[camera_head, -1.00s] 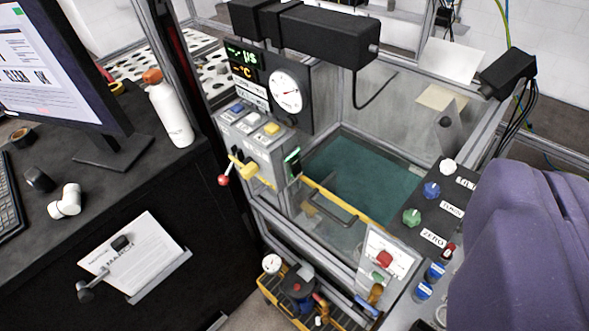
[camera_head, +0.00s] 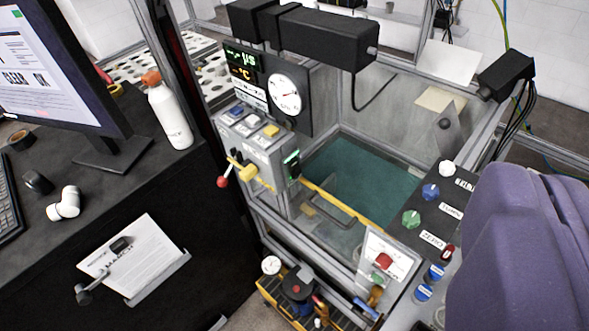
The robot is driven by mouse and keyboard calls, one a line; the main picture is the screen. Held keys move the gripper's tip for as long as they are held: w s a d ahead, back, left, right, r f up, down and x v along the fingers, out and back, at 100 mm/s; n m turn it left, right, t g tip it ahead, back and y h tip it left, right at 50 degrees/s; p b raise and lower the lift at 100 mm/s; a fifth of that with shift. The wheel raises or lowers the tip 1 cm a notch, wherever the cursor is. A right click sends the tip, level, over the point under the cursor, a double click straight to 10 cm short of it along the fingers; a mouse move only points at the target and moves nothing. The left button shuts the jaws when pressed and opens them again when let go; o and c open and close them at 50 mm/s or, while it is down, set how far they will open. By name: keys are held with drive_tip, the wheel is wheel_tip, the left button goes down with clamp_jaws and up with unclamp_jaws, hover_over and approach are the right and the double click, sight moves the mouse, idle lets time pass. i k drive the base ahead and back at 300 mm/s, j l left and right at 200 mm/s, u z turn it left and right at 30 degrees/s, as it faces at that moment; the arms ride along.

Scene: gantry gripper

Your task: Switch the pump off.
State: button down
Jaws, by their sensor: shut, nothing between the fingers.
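A pump-like unit (camera_head: 298,284) in black, red and blue sits low in a yellow tray (camera_head: 272,296), with a round white gauge (camera_head: 271,265) beside it. I cannot tell which control is its switch. A grey control box (camera_head: 262,152) above carries blue, white and yellow buttons, a red-knobbed lever (camera_head: 223,182), a yellow handle (camera_head: 250,172) and a green-lit rocker (camera_head: 292,163). A pale panel (camera_head: 399,266) to the right holds a red button (camera_head: 383,261). My gripper's fingers do not show; a purple part of mine fills the right side.
A glass-walled tank (camera_head: 360,180) with green liquid stands in a metal frame. White, blue and green knobs (camera_head: 411,219) line its right ledge, near blue-capped vials (camera_head: 434,272). A black desk (camera_head: 95,190) with a monitor (camera_head: 60,60) and white bottle (camera_head: 169,112) is at left.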

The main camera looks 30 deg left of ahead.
sight(293, 167)
drive_tip(key=i+l, duration=0.1)
drive_tip(key=i, duration=0.75)
